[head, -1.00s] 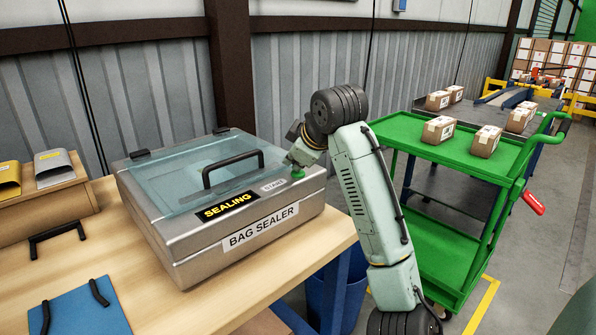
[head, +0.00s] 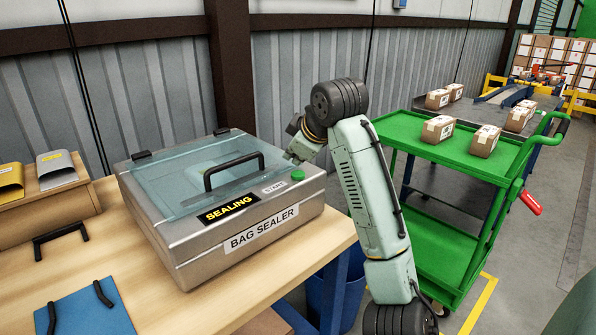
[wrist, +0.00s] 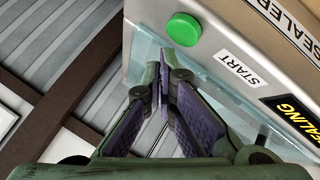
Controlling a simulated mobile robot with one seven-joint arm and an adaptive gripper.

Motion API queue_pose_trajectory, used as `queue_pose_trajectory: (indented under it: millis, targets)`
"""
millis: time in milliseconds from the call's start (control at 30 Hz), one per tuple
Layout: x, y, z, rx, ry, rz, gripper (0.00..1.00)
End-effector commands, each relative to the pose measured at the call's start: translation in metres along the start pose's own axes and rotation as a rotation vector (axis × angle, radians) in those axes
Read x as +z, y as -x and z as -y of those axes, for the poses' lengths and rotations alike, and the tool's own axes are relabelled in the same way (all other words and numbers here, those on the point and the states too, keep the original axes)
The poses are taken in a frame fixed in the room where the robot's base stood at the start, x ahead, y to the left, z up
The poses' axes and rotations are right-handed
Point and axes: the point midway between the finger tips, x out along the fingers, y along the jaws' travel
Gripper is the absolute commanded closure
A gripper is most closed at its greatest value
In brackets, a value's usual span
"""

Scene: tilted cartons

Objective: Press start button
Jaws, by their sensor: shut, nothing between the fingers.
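The green start button (head: 297,175) is on the front right of the bag sealer's top (head: 313,181), beside a START label (head: 275,187). The button (wrist: 183,29) is fully visible in the wrist view, uncovered. My gripper (wrist: 170,68) is shut and empty, its purple-padded fingers together. The tips are near the button but apart from it, over the clear lid's edge in that view. In the head view my arm reaches behind the sealer's right side and the fingers are mostly hidden. The clear lid (head: 180,185) is down. A SEALING sign (head: 229,209) shows yellow letters.
The sealer stands on a wooden table (head: 325,235) with a blue board (head: 85,312) and a wooden stand (head: 60,203) at left. A green cart (head: 455,155) with cartons is right of my arm. A corrugated wall (head: 160,90) rises behind.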

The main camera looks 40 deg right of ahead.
Motion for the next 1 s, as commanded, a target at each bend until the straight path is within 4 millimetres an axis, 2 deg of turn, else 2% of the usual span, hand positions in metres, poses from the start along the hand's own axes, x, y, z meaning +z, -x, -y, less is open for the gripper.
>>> queue_pose_trajectory:
  millis: [400, 1000]
  targets:
    - [-0.023, 0.031, -0.022, 0.0, 0.001, 0.0, 1.0]
    - [-0.023, 0.031, -0.023, 0.0, 0.0, 0.0, 1.0]
